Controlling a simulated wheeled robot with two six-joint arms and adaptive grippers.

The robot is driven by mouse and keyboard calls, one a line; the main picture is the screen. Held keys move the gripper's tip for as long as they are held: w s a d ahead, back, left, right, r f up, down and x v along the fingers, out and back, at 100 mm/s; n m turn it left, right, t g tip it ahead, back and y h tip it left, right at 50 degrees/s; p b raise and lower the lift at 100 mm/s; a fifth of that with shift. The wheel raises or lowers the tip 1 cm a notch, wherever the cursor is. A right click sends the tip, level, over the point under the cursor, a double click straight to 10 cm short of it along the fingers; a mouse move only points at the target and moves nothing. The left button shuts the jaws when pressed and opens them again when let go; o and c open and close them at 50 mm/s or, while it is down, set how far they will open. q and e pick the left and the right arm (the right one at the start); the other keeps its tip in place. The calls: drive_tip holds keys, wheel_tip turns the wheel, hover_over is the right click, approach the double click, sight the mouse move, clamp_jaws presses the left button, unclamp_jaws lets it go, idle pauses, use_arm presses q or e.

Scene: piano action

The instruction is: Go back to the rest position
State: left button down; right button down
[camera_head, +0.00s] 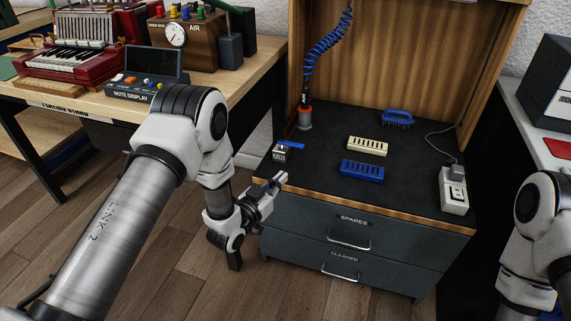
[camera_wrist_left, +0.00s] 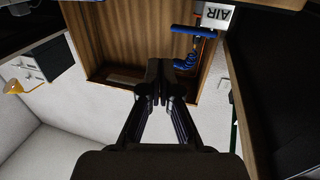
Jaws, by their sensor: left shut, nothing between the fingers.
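My left gripper (camera_head: 281,181) is in front of the left front corner of the cabinet's dark top, apart from the things on it. In the left wrist view my left gripper (camera_wrist_left: 159,68) has its fingertips together with nothing between them. My right arm (camera_head: 540,215) shows at the right edge of the head view, and its gripper is not visible.
The cabinet (camera_head: 390,262) has closed drawers. On its top are a cream block (camera_head: 367,146), a blue block (camera_head: 362,169), a blue brush (camera_head: 398,117) and a white box (camera_head: 453,190). A blue coiled hose (camera_head: 325,45) hangs behind. A workbench (camera_head: 250,75) stands left.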

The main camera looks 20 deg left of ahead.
use_arm(q)
drive_tip(key=s+a+f+n+g+y, duration=0.3)
drive_tip(key=s+f+g, duration=0.6)
drive_tip(key=s+f, duration=0.9)
drive_tip(key=s+a+f+g+y, duration=0.15)
drive_tip(key=s+g, duration=0.65)
drive_tip(key=s, duration=1.2)
wheel_tip(320, 180, up, 26)
drive_tip(key=p, duration=2.6)
drive_tip(key=shift+s+a+r+n+y, duration=0.2)
drive_tip(key=shift+a+n+y, duration=0.15)
drive_tip(key=shift+a+n, duration=0.05)
drive_tip(key=shift+p, duration=0.3)
